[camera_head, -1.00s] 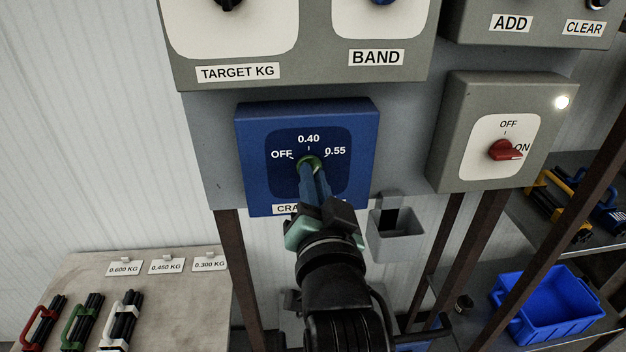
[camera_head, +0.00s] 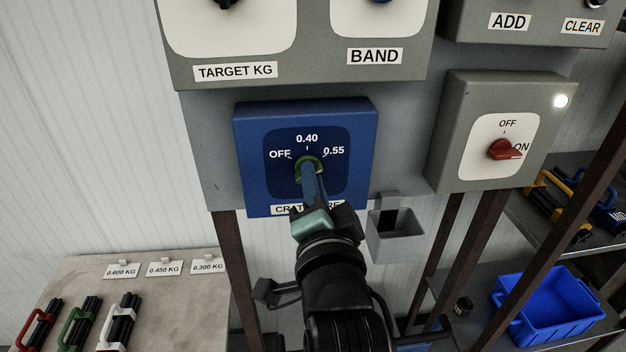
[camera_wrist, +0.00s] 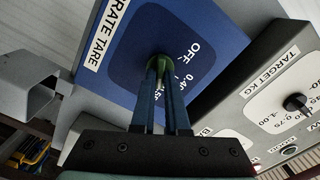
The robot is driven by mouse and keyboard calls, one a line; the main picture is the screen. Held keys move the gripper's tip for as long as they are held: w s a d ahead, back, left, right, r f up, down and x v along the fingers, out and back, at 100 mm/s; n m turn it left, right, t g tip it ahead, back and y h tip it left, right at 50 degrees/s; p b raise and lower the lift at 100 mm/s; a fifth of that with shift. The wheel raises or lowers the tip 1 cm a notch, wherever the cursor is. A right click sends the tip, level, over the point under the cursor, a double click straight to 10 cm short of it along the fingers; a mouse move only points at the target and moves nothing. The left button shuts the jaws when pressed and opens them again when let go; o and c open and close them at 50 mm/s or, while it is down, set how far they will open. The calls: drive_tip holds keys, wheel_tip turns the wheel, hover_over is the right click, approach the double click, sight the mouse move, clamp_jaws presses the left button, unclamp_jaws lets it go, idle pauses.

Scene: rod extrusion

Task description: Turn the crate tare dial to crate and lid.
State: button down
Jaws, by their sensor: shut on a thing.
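The crate tare dial is a small green knob (camera_head: 308,168) on a dark blue plate of a blue box (camera_head: 252,190). Marks OFF, 0.40 and 0.55 run from left to right above it. My gripper (camera_head: 309,172) reaches up from below, with its blue fingers shut on the knob. In the wrist view the green knob (camera_wrist: 158,62) shows between the fingertips (camera_wrist: 160,72), beside the CRATE TARE label. My fingers cover much of the knob, so I cannot tell which mark it points to. The gripper partly hides the label in the head view.
A grey box with a red switch (camera_head: 504,150) at ON and a lit white lamp (camera_head: 561,101) is to the right. The TARGET KG and BAND panel (camera_head: 300,82) is just above. A small grey holder (camera_head: 395,235) hangs close to the right of my gripper.

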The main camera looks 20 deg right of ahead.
drive_tip(key=c, duration=0.9)
unclamp_jaws()
drive_tip(key=shift+s, duration=0.1)
drive_tip(key=shift+p+v, duration=3.1)
drive_tip(key=shift+v, duration=3.3)
